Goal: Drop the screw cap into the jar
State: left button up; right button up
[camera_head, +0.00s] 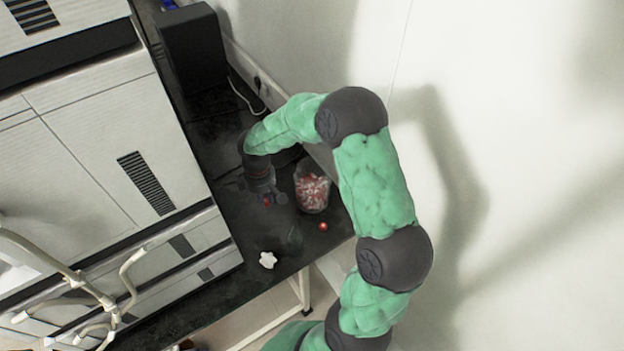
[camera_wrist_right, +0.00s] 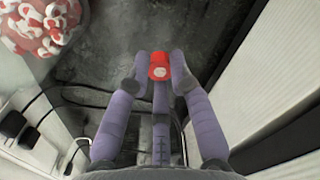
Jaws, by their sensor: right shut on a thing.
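My right gripper (camera_wrist_right: 160,75) is shut on a red screw cap (camera_wrist_right: 160,66), which sits between its fingertips in the right wrist view. In the head view the right gripper (camera_head: 268,198) hangs over the dark bench, just left of the jar. The jar (camera_head: 312,190) is clear, stands upright and is filled with red and white pieces. It shows in part in the right wrist view (camera_wrist_right: 42,28), at the upper left, apart from the fingers. My left gripper is in neither view.
On the dark bench (camera_head: 225,290) a small red ball-like thing (camera_head: 323,226) lies in front of the jar. A white star-shaped knob (camera_head: 267,260) lies nearer the front edge. A large white machine (camera_head: 110,140) stands at left, a black box (camera_head: 192,48) behind. The wall is at right.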

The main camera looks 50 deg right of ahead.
jog(key=s+d+r+p, duration=0.2)
jog(key=d+r+p, duration=0.4)
jog(key=d+p, duration=0.3)
jog(key=s+d+r+p, duration=0.2)
jog(key=d+r+p, duration=0.4)
jog(key=d+p, duration=0.35)
jog(key=shift+w+d+f+b, duration=0.1)
jog(key=shift+f+b, duration=0.85)
jog(key=shift+f, duration=0.65)
jog(key=shift+w+d+f+b, duration=0.1)
jog(key=shift+f+b, duration=0.85)
jog(key=shift+f, duration=0.65)
jog(key=o, duration=0.7)
jog(key=shift+o, duration=0.2)
notch_tip(320, 180, up, 12)
